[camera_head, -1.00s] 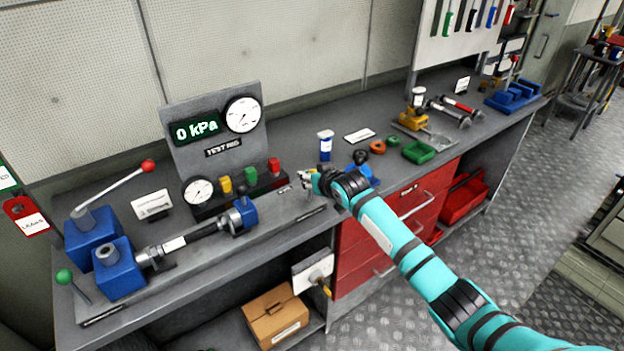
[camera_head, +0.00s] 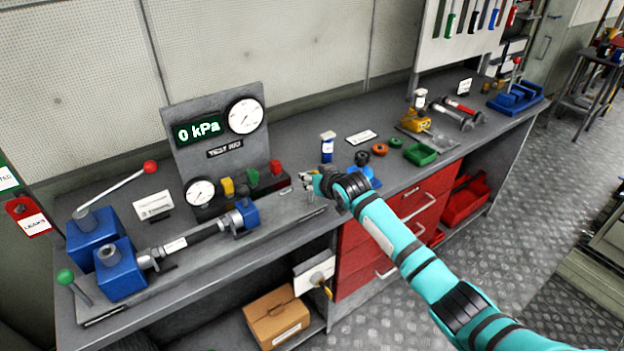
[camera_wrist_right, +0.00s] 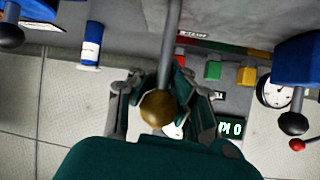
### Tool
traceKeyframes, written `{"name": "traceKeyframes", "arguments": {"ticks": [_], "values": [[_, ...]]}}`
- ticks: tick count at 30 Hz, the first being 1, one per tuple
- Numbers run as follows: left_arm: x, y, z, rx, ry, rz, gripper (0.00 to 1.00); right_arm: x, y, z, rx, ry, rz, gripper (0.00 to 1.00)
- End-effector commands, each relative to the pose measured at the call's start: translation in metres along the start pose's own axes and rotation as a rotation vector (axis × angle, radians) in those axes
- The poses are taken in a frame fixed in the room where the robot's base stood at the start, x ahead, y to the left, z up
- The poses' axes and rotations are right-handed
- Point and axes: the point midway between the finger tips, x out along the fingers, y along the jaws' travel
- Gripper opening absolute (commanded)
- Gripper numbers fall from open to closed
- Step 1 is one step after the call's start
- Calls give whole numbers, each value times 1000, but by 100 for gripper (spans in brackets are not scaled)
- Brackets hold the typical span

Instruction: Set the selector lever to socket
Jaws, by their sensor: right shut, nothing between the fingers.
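My right gripper (camera_head: 309,181) is over the front part of the bench, right of the test rig, with its fingers shut and empty. In the right wrist view the gripper (camera_wrist_right: 160,88) is at a lever with a brass ball knob (camera_wrist_right: 158,107) and a grey rod, which I take to be the selector lever. The knob shows in front of the fingers, which are not closed on it; I cannot tell whether they touch. In the head view a short metal rod (camera_head: 310,196) stands just below the gripper. The socket marking is not readable. My left gripper is not in view.
The test rig panel (camera_head: 217,150) reads 0 kPa. A blue-and-white bottle (camera_head: 327,148) stands behind. A red-knobbed lever (camera_head: 120,186) and green-knobbed lever (camera_head: 66,278) are at far left.

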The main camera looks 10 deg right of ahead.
Motion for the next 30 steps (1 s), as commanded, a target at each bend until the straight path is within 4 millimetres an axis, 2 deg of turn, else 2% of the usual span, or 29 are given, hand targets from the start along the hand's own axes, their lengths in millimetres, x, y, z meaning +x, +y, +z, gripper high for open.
{"name": "traceKeyframes", "arguments": {"ticks": [10,21,30], "values": [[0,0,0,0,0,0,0,0,-3,0,-1,-1,-5,1],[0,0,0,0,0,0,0,0,-1,1,0,-2,-2,49],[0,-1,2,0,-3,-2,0,-1,0,1,0,-2,-1,49]]}}
